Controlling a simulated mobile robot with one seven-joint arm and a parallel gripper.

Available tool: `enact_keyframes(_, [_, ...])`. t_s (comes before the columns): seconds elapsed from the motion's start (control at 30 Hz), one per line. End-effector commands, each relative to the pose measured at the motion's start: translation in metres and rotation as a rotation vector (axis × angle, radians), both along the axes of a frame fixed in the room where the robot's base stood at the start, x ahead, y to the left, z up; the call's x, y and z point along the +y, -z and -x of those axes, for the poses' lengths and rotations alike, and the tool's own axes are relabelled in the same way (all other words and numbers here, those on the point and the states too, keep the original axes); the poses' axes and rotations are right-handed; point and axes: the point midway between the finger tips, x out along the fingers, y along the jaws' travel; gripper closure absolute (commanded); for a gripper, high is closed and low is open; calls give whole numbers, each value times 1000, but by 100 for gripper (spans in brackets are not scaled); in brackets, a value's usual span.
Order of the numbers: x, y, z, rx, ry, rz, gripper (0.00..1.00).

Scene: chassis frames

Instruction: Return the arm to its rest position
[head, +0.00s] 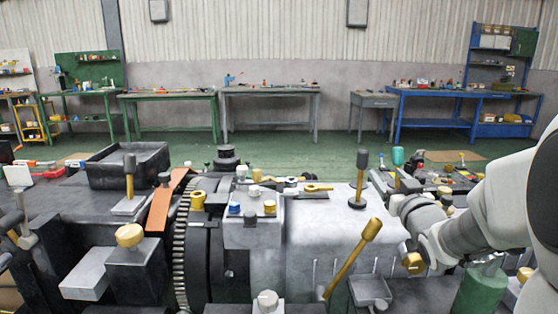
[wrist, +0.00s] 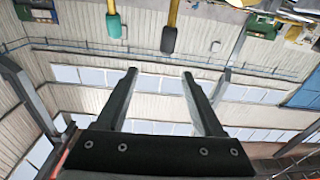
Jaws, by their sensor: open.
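My white arm (head: 490,210) reaches in from the right edge of the head view, over the right end of the machine. My gripper (wrist: 160,75) shows in the wrist view with its two dark fingers apart. Nothing is between the fingers; the wall and its windows show behind them. I cannot make out the fingers in the head view.
A large grey machine (head: 320,250) with upright levers fills the foreground. A gold-knobbed lever (head: 353,258) tilts up left of my arm. Dark and green lever ends (wrist: 114,24) show at the top of the wrist view. Workbenches (head: 270,90) line the far wall, beyond open green floor (head: 300,145).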

Motion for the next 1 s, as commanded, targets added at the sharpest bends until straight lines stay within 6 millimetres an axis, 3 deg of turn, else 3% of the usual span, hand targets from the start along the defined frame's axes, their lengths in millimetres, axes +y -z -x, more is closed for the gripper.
enact_keyframes(0.27, [19, 6, 51, 288, 129, 14, 31])
enact_keyframes(0.47, [38, 25, 108, 515, 171, 0, 31])
enact_keyframes(1.0, [118, 89, 313, 1133, 31, -32, 31])
